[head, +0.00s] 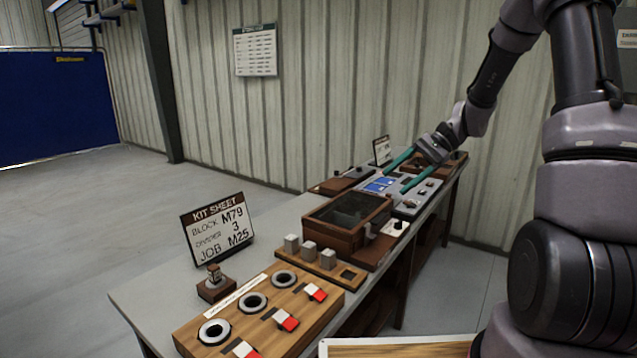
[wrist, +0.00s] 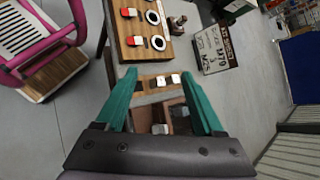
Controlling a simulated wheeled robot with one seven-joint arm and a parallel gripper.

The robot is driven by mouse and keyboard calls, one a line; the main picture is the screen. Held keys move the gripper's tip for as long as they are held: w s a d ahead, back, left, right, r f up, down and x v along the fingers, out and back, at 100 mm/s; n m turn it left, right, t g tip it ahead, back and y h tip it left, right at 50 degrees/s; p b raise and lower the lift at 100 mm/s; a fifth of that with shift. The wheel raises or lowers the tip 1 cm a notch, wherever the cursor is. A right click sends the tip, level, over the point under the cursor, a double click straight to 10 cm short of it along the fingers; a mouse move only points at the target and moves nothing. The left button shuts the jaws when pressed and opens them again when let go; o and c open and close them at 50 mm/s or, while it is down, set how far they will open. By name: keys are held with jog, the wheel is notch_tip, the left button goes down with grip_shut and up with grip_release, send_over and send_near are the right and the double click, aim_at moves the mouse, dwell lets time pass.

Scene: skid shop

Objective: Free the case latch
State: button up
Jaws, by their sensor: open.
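The case (head: 322,236) is a brown wooden box with a dark glass lid, standing mid-bench in the head view. A small grey piece (head: 370,231), which looks like its latch, sits on its right-hand side. In the wrist view a brown part of the case shows low between my fingers, with a light grey piece (wrist: 160,129) on it. My gripper (head: 395,182) has two long teal fingers, spread apart and empty. It is beyond the case, over the blue and grey panel (head: 404,208), and touches no latch that I can see. The gripper also shows in the wrist view (wrist: 157,74).
A wooden board (head: 262,312) with dark rings and red-white switches lies nearest on the bench (head: 150,293). A strip with several grey blocks (head: 309,251) sits before the case. The kit sheet sign (head: 218,229) stands at left. A pink-framed cart (wrist: 40,50) is beside the bench.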

jog(key=s+d+r+n+t+h, duration=0.2)
jog(key=s+r+t+h, duration=0.2)
jog(key=s+r, duration=0.55)
jog(key=s+d+r+n+t+h, duration=0.2)
jog(key=s+r+t+h, duration=0.25)
jog(key=s+r, duration=0.5)
jog(key=w+a+f+m+g+y, duration=0.25)
jog(key=w+f+m+y, duration=0.2)
jog(key=w+f, duration=0.55)
jog(key=w+a+f+m+g+y, duration=0.2)
jog(key=w+f+m+g+y, duration=0.3)
jog(key=w+f, duration=0.6)
jog(key=w+d+f+m+t+y, duration=0.1)
jog(key=w+f+m+t+y, duration=0.15)
jog(key=f, duration=0.35)
jog(key=w+d+f+m+t+y, duration=0.2)
jog(key=w+f+t, duration=0.15)
jog(key=f, duration=0.25)
jog(key=m+t, duration=0.5)
jog(key=m, duration=0.2)
send_near(374, 237)
jog(key=shift+h, duration=0.45)
jog(key=x, duration=1)
jog(key=shift+w+r, duration=0.1)
grip_shut()
